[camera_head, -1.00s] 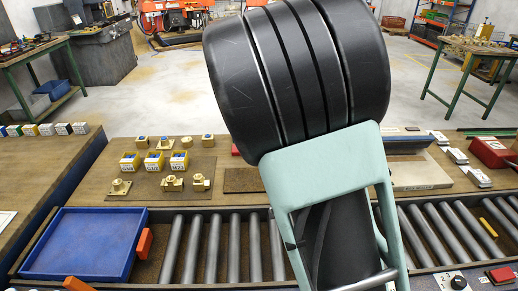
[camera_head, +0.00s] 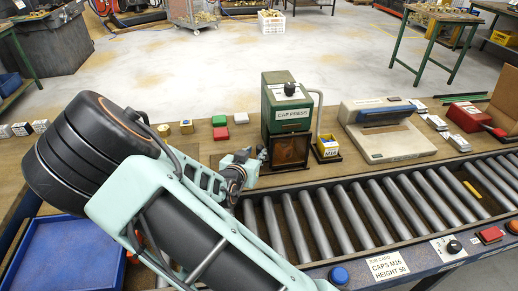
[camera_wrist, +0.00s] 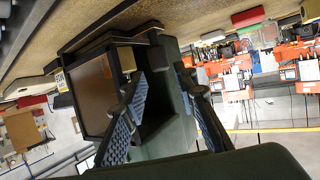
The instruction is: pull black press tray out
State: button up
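The green cap press (camera_head: 290,105) stands on the bench behind the rollers in the head view. At its front is a black frame around a brown panel (camera_head: 289,150), which shows large in the wrist view (camera_wrist: 92,95). A dark opening (camera_wrist: 158,105) shows beside this panel in the wrist view. I cannot clearly tell the black press tray apart from the other dark parts of the press. My gripper (camera_head: 256,160) is at the press's left front in the head view. In the wrist view my gripper (camera_wrist: 165,88) has its fingers apart with nothing clearly held between them.
A yellow M16 box (camera_head: 328,148) stands close to the press's right side. A grey-white device (camera_head: 388,130) is farther right. The roller conveyor (camera_head: 350,215) runs along the front. A blue tray (camera_head: 70,262) lies at lower left, partly behind my arm.

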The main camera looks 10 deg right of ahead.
aim_at(259, 149)
jog(key=x, duration=0.6)
jog(key=shift+w+d+f, duration=0.1)
jog(key=shift+f, duration=0.05)
grip_shut()
